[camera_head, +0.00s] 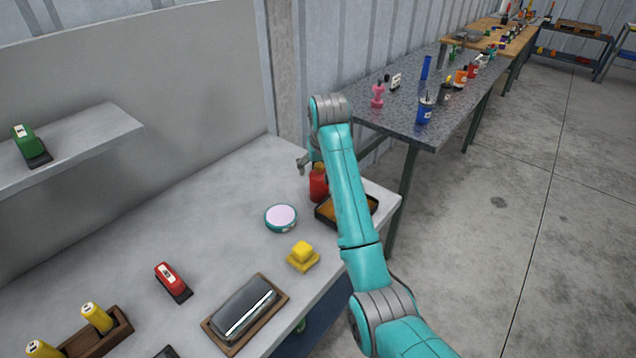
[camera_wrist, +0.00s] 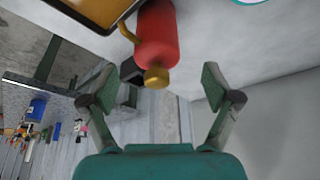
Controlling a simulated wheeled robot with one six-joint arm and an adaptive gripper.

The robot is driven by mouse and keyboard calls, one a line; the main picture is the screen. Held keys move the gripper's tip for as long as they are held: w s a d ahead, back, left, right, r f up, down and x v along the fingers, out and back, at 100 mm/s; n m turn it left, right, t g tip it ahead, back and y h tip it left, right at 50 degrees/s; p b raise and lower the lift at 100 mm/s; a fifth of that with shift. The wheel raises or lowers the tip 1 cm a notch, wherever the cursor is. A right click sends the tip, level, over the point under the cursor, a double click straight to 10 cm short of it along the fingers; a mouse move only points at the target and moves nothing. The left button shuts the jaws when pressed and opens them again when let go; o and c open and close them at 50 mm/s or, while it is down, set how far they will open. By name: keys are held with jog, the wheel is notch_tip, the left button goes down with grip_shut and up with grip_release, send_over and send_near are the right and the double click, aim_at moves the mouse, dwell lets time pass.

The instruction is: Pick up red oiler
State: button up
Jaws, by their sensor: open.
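The red oiler (camera_head: 318,184) stands on the light grey table near its far right corner, partly hidden by my teal arm in the head view. In the wrist view the red oiler (camera_wrist: 158,38) shows a red body, a brass-coloured cap and a yellowish handle on one side. My gripper (camera_wrist: 170,84) is open and empty, its two fingers spread with the oiler's cap end just beyond the gap between them. In the head view my gripper (camera_head: 303,162) is at the oiler's upper left, mostly hidden by the arm.
A dark tray with an orange-yellow inside (camera_head: 326,213) sits right beside the oiler. A round teal-rimmed tin (camera_head: 281,218), a yellow block-like item (camera_head: 303,256) and a red stapler-like item (camera_head: 173,282) stand nearer. The wall is close behind; the table between tin and wall is clear.

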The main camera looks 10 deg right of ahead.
aim_at(319, 185)
jog(key=shift+w+x, duration=0.15)
jog(key=shift+x, duration=1.75)
jog(key=shift+w+x, duration=0.15)
jog(key=shift+x, duration=1.75)
jog(key=shift+d+r, duration=0.15)
jog(key=shift+d, duration=0.05)
jog(key=c, duration=1.5)
